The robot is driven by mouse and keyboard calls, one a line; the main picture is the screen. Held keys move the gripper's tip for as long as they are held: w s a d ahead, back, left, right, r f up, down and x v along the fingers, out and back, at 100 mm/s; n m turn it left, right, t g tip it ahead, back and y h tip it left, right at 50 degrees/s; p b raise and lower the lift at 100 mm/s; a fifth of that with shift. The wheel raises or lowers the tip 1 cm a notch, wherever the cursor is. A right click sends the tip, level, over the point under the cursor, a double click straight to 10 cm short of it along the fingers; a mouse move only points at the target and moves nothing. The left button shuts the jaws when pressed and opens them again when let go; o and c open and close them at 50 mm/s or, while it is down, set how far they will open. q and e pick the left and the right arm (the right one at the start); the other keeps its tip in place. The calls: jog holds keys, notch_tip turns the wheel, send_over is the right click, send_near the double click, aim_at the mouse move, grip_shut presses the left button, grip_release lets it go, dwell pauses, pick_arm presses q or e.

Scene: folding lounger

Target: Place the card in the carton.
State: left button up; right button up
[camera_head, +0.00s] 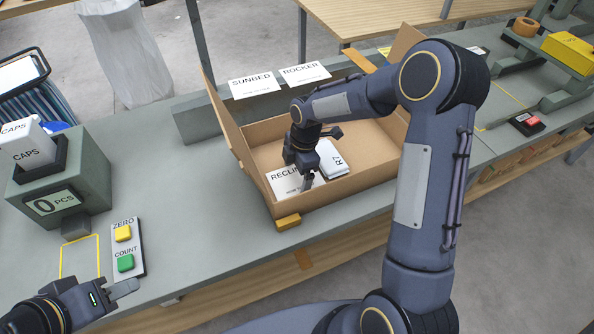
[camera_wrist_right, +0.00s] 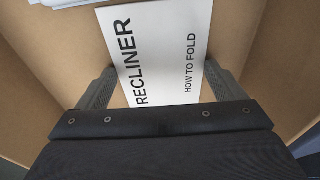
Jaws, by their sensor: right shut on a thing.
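The card (camera_head: 284,184) is white, printed "RECLINER" and "HOW TO FOLD". The open cardboard carton (camera_head: 377,157) stands on the bench with flaps up. My right gripper (camera_head: 309,176) is down inside the carton, near its front left corner. In the right wrist view, the card (camera_wrist_right: 172,50) lies between the two fingers (camera_wrist_right: 160,85), which close on its opposite edges. Whether the card touches the carton floor is unclear. My left gripper (camera_head: 125,288) is at the lower left, over the bench front, apart from the carton; its finger gap is not clear.
A white packet marked "R7" (camera_head: 331,160) lies in the carton beside the card. SUNBED (camera_head: 254,87) and ROCKER (camera_head: 305,74) cards stand behind. A counting scale (camera_head: 60,180) with a button panel (camera_head: 127,245) is on the left. Yellow box and tape are far right.

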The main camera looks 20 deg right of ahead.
jog(key=o, duration=0.7)
jog(key=shift+f, duration=0.1)
notch_tip(320, 180, up, 12)
jog(key=d, duration=0.2)
jog(key=s+d+r+m+t, duration=0.2)
jog(key=s+r+m, duration=0.6)
jog(key=s, duration=0.4)
jog(key=s+f+m+t+y, duration=0.1)
jog(key=s+m, duration=0.5)
jog(key=s, duration=0.1)
jog(key=s+a+f+m+t+y, duration=0.1)
jog(key=s+m+t, duration=0.1)
jog(key=s+m, duration=0.4)
jog(key=shift+s+a+f+m+t, duration=0.3)
jog(key=shift+s+f+m, duration=0.05)
jog(key=shift+f+m, duration=0.05)
